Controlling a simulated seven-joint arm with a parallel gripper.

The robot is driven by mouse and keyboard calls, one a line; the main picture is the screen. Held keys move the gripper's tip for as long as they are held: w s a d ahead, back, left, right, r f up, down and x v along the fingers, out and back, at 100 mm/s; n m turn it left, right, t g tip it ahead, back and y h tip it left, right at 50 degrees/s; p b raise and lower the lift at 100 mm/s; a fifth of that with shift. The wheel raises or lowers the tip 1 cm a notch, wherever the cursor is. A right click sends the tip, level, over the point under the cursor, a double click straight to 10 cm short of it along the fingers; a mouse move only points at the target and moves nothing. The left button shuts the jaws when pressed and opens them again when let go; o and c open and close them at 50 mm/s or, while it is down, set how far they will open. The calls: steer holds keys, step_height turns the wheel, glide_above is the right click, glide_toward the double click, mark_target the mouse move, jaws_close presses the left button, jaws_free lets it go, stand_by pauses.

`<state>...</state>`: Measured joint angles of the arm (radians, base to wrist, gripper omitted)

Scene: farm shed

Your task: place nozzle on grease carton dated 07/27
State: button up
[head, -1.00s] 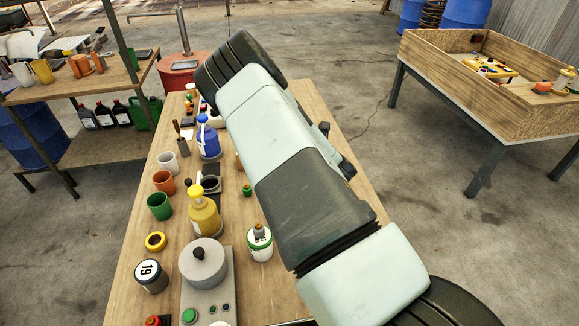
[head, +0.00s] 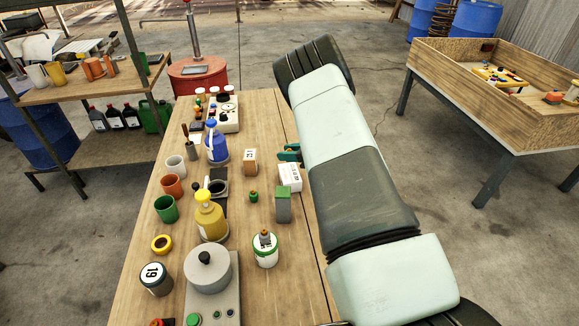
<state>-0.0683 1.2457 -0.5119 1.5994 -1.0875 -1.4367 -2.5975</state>
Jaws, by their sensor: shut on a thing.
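A white carton (head: 290,177) with dark print lies on the table just left of my arm; its print is too small to read. A grey-green box (head: 283,206) stands in front of it, and a small tan box (head: 250,161) with dark marks is to its left. I cannot tell which is the grease carton dated 07/27. A small green and orange piece (head: 253,196) stands on the table; I cannot tell if it is a nozzle. My gripper is not visible; only my upper arm shows, and it hides the table's right side.
Pump bottles, blue (head: 216,147) and yellow (head: 210,218), stand mid-table with cups to their left. A grey pot (head: 208,271) and a green-banded white tub (head: 265,250) are at the front. A wooden-walled table (head: 490,95) stands at right. Some table is bare between tub and arm.

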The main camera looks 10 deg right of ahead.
mark_target(290, 172)
steer(key=shift+f, duration=2.45)
steer(key=shift+f, duration=0.1)
steer(key=o, duration=1)
